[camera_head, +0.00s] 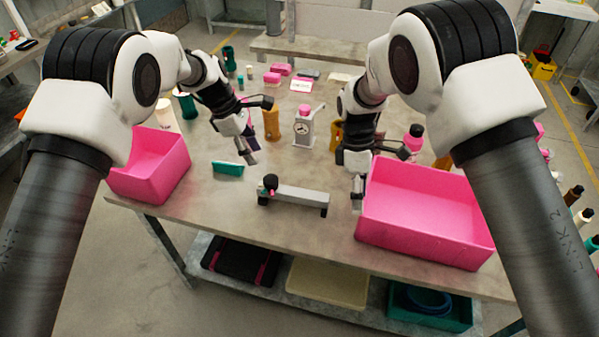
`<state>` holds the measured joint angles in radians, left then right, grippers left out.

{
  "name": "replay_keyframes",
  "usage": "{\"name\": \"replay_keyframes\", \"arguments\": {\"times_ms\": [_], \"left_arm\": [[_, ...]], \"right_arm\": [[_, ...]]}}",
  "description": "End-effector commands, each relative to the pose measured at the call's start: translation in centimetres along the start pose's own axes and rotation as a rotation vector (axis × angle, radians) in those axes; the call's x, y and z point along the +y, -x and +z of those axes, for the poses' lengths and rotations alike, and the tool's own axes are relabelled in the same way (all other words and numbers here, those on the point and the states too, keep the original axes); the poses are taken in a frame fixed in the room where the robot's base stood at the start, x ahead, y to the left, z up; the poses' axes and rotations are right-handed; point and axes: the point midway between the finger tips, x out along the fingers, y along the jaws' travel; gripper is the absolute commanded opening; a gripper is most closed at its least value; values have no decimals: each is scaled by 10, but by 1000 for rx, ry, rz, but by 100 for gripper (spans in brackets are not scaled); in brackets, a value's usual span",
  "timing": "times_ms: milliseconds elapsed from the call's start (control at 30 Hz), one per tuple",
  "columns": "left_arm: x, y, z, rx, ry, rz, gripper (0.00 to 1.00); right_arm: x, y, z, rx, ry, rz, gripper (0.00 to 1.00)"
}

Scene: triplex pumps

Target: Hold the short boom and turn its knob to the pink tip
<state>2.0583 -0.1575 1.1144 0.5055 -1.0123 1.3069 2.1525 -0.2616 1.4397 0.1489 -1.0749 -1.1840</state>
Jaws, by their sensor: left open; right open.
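The short boom (302,196) is a grey bar lying on the table, with dark feet at both ends. Its knob (270,182) is dark, with small pink marks close by, and sits at the bar's left end. Which way the knob points is too small to tell. My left gripper (250,154) is open and empty, above the table behind and left of the knob. My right gripper (357,188) is open and empty, to the right of the boom's right end and apart from it, beside the large pink bin.
A large pink bin (425,252) stands at the right and a smaller pink bin (125,186) at the left. A teal block (228,168) lies left of the boom. A grey dial device (303,128) stands behind it. The table in front of the boom is clear.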

Motion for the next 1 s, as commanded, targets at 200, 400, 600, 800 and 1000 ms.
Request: {"name": "replay_keyframes", "arguments": {"times_ms": [200,400,600,800,1000], "left_arm": [[0,-1,0,0,1,-1,42],[0,0,0,0,0,0,42],[0,-1,0,0,0,0,42],[0,0,0,0,0,0,42],[0,0,0,0,0,0,42]], "right_arm": [[48,9,-120,240,34,244,62],[60,15,-160,328,41,322,62],[69,-11,-170,331,39,321,62],[80,-42,-181,330,39,322,62],[84,-53,-184,331,39,324,62]]}}
